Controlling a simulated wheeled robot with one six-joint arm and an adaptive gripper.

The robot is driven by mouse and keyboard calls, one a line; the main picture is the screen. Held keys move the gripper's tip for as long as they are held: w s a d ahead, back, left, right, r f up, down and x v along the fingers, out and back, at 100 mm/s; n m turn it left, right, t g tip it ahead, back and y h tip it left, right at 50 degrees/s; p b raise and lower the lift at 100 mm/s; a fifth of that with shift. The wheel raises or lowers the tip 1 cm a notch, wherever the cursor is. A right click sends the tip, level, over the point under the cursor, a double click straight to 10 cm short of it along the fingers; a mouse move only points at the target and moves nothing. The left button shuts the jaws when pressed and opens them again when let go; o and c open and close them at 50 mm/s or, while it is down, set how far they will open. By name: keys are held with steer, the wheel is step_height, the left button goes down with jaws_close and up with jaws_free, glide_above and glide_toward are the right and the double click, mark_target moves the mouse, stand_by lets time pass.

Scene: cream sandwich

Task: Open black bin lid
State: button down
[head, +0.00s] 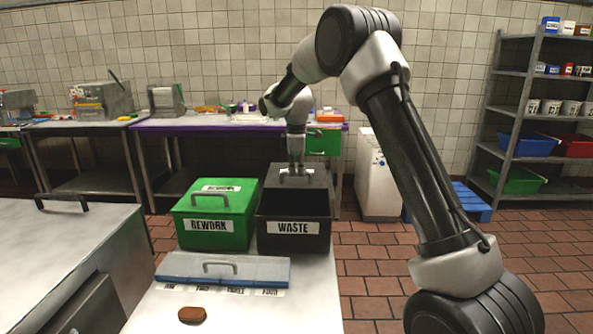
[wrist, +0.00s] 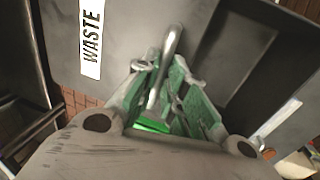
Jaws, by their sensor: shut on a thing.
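The black bin (head: 293,241) with the WASTE label stands on the pale counter. Its dark inside shows behind the front rim. The lid (head: 318,180) is tilted up at the back of the bin. My gripper (head: 295,170) is at the lid from above, at its handle. In the wrist view, the green-padded fingers of my gripper (wrist: 172,95) are shut on the grey lid handle (wrist: 172,45). The WASTE label (wrist: 91,38) shows at the upper left there. The far side of the lid is hidden.
A shut green REWORK bin (head: 214,229) stands close to the left of the black bin. Purple-edged table (head: 200,125) stands behind.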

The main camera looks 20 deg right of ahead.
steer(key=c, duration=1.5)
jaws_free()
step_height(320, 180, up, 12)
steer(key=s, duration=0.2)
steer(key=shift+a, duration=0.35)
steer(key=shift+s+f, duration=0.1)
